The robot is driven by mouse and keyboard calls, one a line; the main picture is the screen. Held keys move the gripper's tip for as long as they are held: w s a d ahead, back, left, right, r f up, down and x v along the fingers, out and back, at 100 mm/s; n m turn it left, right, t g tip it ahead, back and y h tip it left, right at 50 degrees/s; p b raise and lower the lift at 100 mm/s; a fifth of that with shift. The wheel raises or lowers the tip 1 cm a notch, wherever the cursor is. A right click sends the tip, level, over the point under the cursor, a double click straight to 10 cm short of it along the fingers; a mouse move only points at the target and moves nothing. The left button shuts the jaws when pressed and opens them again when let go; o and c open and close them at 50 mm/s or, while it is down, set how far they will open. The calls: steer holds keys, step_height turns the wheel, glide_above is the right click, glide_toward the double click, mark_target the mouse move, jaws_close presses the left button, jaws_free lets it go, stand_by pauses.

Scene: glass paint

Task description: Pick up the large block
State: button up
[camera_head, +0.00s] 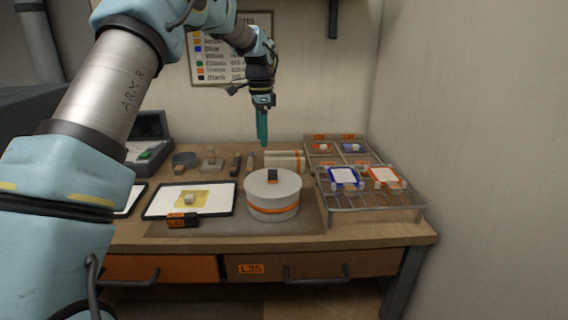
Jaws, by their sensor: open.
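My gripper (263,143), with teal fingers pointing down, hangs above the back of the workbench, clear of everything below it; its fingers overlap in this view. Several block-like things lie below. A pale block (189,199) sits on a yellow patch on a white panel. A small black block (272,175) sits on top of a round grey drum (272,194). A black block with an orange mark (183,220) lies at the panel's front edge. A grey block-like piece (211,160) stands farther back. I cannot tell which is the large block.
The workbench (360,232) has drawers below. A wire rack (375,208) holding blue-framed and orange-framed pieces stands at the right, with a sectioned tray (340,157) behind it. A dark box (150,140) is at the left. Walls bound the back and right.

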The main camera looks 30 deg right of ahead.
mark_target(284, 158)
steer(key=d+m, duration=0.1)
steer(key=d, duration=0.1)
steer(key=d+m, duration=0.1)
steer(key=d, duration=0.2)
steer(key=d+m, duration=0.1)
steer(key=d, duration=0.1)
steer(key=shift+s+d+r+p, duration=0.1)
steer(key=shift+s+d+p, duration=0.1)
steer(key=shift+s+p, duration=0.1)
step_height(284, 158, down, 5)
steer(key=shift+p, duration=0.6)
steer(key=f+p, duration=0.1)
steer(key=f, duration=0.1)
steer(key=f+p, duration=0.1)
steer(key=f, duration=0.1)
steer(key=shift+s+a, duration=0.1)
steer(key=shift+a, duration=0.1)
steer(key=shift+f+p, duration=0.3)
steer(key=shift+f, duration=0.35)
jaws_close()
